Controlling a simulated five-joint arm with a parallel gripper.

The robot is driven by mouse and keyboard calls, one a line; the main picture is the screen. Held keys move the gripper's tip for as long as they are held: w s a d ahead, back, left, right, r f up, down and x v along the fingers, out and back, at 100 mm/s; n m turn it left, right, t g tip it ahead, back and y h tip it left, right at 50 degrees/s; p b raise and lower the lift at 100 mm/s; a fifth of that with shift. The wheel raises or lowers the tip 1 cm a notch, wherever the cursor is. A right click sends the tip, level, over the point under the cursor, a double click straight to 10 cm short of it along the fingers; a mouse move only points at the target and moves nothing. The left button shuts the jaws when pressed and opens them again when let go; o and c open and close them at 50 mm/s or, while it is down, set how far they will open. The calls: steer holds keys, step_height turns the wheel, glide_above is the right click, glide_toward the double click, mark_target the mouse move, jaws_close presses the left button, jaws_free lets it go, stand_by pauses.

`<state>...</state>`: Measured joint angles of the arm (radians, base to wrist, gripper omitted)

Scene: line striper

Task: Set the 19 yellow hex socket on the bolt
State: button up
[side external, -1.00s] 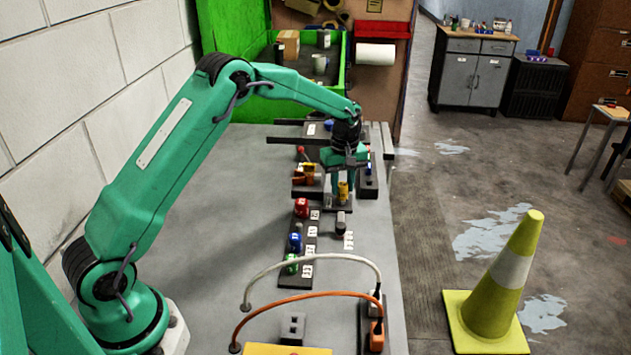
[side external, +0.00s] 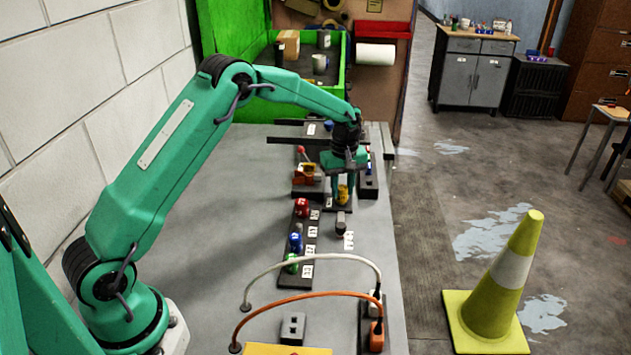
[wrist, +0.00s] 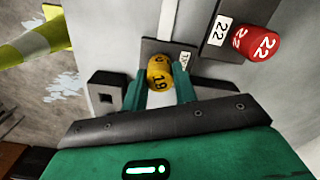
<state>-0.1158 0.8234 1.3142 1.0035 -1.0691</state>
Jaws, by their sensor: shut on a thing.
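The yellow socket (wrist: 159,75), marked 19, is held between the two green fingers of my gripper (wrist: 159,92) in the wrist view. In the side view the socket (side external: 342,194) shows below my gripper (side external: 342,186), low over a small dark plate (side external: 338,208). The plate (wrist: 152,46) also shows behind the socket in the wrist view, with a white label beside it. I cannot tell whether the socket touches the plate. The bolt is not visible; the socket and fingers hide what lies beneath.
A dark rack (side external: 299,245) with red (side external: 301,207), blue (side external: 295,241) and green (side external: 291,264) sockets stands nearby on the left. A dark block (wrist: 107,90) with a square hole is close to my gripper. Cables arch over the near bench; its left half is clear.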

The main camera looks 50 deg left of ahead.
steer(key=shift+f, duration=0.4)
stand_by(0.6)
steer(key=o, duration=1.3)
steer(key=shift+r, duration=0.15)
steer(key=shift+r, duration=3.35)
